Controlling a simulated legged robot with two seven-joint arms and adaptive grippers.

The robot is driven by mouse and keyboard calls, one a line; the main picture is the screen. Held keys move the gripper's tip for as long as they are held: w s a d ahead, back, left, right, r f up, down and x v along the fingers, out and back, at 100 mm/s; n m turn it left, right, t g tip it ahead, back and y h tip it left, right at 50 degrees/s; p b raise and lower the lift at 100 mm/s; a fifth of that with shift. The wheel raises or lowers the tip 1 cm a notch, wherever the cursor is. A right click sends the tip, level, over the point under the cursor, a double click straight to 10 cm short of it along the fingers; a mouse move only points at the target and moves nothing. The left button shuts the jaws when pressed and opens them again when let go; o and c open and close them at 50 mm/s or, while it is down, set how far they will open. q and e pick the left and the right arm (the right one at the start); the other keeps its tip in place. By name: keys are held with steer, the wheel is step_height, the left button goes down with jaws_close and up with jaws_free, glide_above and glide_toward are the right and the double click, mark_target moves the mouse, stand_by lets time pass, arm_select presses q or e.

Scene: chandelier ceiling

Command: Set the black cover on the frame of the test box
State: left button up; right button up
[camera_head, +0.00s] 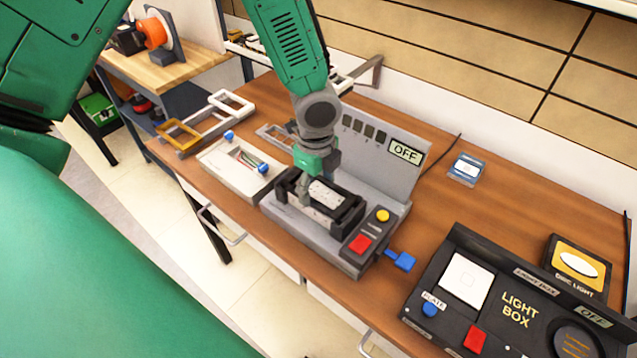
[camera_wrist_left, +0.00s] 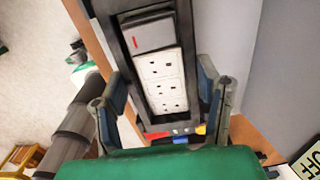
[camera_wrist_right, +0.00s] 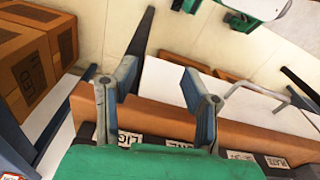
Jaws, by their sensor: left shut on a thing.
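The test box is a grey device with an upright panel (camera_head: 375,150) marked OFF. It carries a yellow button (camera_head: 383,215), a red button (camera_head: 360,244) and a blue handle (camera_head: 401,261). The black cover (camera_head: 346,216) is an open rectangle over the box's bed, around a pale socket strip (camera_head: 326,193). In the left wrist view the cover (camera_wrist_left: 131,75) surrounds the strip (camera_wrist_left: 162,80). My left gripper (camera_wrist_left: 165,100) is shut on the cover, one finger along each long side. I cannot tell whether the cover rests on the frame. My right gripper (camera_wrist_right: 155,95) is open and empty.
A white tray (camera_head: 218,160) with small parts and pale and orange frames (camera_head: 180,133) lie left of the test box. A black light box (camera_head: 515,310) stands at right, with a small blue-and-white item (camera_head: 467,168) behind. Wood is bare between them.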

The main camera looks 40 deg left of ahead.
arm_select(q)
steer(key=o, duration=1.4)
steer(key=shift+a, duration=0.1)
step_height(320, 180, up, 6)
steer(key=p, duration=0.6)
steer(key=shift+p, duration=0.3)
